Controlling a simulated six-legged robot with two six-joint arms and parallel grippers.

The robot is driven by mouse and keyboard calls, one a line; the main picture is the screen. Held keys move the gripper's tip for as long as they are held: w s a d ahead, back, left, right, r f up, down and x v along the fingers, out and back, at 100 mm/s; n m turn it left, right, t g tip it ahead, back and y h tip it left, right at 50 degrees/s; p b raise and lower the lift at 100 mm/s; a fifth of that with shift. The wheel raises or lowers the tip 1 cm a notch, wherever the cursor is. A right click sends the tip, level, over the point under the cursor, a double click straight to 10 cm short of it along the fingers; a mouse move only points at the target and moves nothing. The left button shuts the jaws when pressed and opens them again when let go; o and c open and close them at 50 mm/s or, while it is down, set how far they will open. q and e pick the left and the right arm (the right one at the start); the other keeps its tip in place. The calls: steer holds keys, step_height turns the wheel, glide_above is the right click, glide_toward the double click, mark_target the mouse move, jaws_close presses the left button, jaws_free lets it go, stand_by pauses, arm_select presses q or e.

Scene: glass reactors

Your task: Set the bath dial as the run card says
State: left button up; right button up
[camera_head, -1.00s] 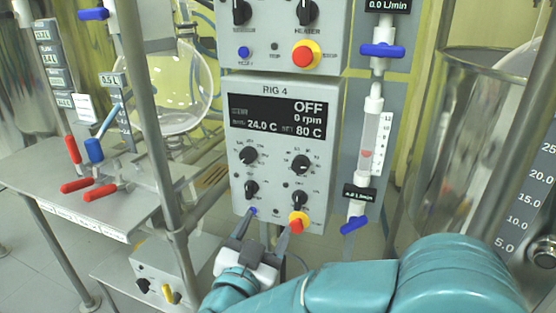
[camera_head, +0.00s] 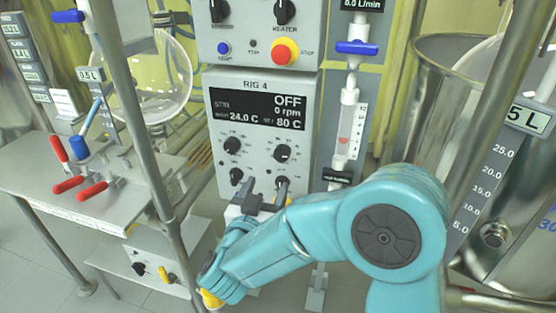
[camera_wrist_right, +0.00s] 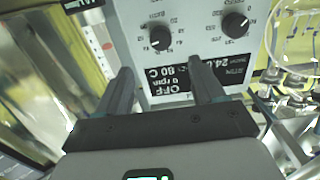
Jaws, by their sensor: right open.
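The RIG 4 control box (camera_head: 212,112) has a black display (camera_head: 258,108) reading OFF, 0 rpm, 24.0 C and SET 80 C. Below the display are an upper left dial (camera_head: 232,145), an upper right dial (camera_head: 282,153) and a lower left dial (camera_head: 236,177). I cannot read which is the bath dial. My right gripper (camera_head: 264,190) is open and empty in front of the box's lower part. In the upside-down wrist view, its fingers (camera_wrist_right: 160,78) point at the box, with two dials (camera_wrist_right: 161,38) beyond the tips. My left gripper is not in view.
A second control box with a red stop button (camera_head: 285,51) is above. A flow tube (camera_head: 347,125) with a blue valve stands right, beside a large steel vessel (camera_head: 420,100). A bench with red-handled clamps (camera_head: 68,185) is left. A metal post (camera_head: 140,120) stands between.

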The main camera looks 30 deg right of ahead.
mark_target(281, 157)
steer(key=b+x, duration=0.1)
steer(key=x, duration=1)
steer(key=shift+w+d, duration=0.1)
steer(key=shift+w, duration=0.1)
